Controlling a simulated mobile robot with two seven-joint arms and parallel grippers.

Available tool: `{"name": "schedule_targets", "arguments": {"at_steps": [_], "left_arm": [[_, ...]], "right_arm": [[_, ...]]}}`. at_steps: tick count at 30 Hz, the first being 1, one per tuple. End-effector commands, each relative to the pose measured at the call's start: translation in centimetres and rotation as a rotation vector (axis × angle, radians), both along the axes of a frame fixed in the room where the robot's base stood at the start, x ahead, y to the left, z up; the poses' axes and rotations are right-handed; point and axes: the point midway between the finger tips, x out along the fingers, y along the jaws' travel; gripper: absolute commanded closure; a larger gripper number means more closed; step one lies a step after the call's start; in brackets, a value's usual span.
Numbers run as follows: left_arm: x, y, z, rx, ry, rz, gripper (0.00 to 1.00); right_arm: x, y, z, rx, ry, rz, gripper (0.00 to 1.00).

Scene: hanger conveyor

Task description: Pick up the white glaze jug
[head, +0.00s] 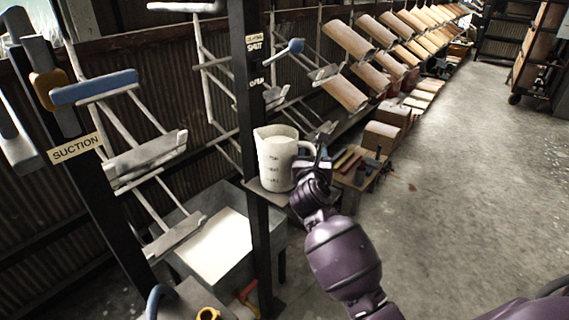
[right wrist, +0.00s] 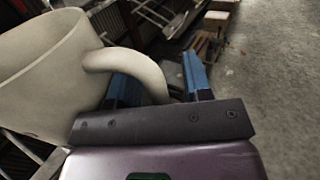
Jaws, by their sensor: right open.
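The white glaze jug (head: 274,160) stands upright on a small shelf (head: 268,196) fixed to a dark post. Dark markings show on its side, and its handle faces right. My right gripper (head: 322,160) is at the handle side of the jug. In the right wrist view the jug (right wrist: 40,75) fills the left, and its handle (right wrist: 130,68) curves down between the two blue fingers of the right gripper (right wrist: 158,78). The fingers are apart, one on each side of the handle. My left gripper is not in view.
A small wooden table (head: 352,172) with tools is at right. Hanger racks with tiles (head: 345,92) run along the wall. The concrete floor (head: 450,160) at right is clear.

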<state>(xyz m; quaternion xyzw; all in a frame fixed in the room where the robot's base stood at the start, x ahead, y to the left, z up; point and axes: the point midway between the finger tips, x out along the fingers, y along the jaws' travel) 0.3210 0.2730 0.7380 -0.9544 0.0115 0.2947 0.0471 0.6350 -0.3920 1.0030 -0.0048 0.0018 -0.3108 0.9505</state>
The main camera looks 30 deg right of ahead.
Motion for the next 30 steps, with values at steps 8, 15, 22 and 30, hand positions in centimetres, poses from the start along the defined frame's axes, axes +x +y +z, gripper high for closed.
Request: {"name": "schedule_targets", "arguments": {"at_steps": [8,15,22,30], "left_arm": [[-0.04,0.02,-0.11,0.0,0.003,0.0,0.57],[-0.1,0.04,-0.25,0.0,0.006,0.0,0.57],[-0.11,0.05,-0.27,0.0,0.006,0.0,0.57],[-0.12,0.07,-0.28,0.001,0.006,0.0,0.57]], "right_arm": [[-0.04,0.02,-0.02,0.0,0.0,0.0,0.82],[-0.04,0.03,-0.03,-0.001,0.001,0.0,1.0],[-0.05,0.04,-0.04,0.0,0.001,0.0,1.0],[-0.06,0.04,-0.05,0.0,0.001,0.0,1.0]]}}
